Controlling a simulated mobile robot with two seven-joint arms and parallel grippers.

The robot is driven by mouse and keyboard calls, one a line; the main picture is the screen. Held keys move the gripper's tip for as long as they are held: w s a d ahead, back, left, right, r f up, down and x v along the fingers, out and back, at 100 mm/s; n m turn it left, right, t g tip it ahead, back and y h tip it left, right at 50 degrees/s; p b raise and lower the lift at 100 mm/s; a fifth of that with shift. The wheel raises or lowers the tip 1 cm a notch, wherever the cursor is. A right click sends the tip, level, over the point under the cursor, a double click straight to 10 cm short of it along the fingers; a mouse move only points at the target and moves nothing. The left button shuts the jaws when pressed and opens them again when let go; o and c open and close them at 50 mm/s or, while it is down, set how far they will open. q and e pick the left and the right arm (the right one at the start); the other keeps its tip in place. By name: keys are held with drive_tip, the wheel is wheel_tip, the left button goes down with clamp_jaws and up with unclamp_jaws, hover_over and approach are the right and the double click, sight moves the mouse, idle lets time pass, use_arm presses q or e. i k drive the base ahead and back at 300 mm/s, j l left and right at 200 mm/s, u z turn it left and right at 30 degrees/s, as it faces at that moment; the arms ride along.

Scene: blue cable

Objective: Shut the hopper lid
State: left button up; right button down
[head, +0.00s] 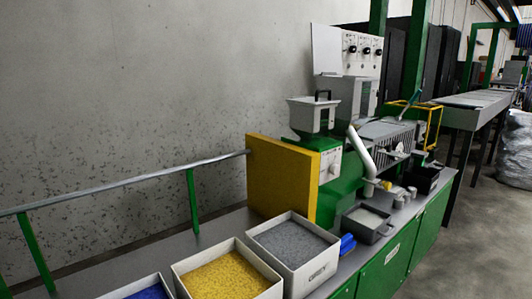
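The hopper (312,116) is a small light-grey, funnel-like box on top of the green machine, near the middle of the head view. A black handle-like bar (323,93) shows at its top. A flat pale panel (326,48) stands upright above and behind it, beside the control box; I cannot tell whether this panel is the hopper lid. The lid's position is too small to make out clearly. Neither of my grippers shows in the head view.
Open boxes of grey (292,243), yellow (228,275) and blue granules (150,292) stand on the bench in front. A yellow panel (283,180) and a metal rail (120,184) lie left of the machine. A control box with knobs (364,50) rises behind.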

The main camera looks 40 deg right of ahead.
sight(326, 40)
drive_tip(key=z, duration=1.9)
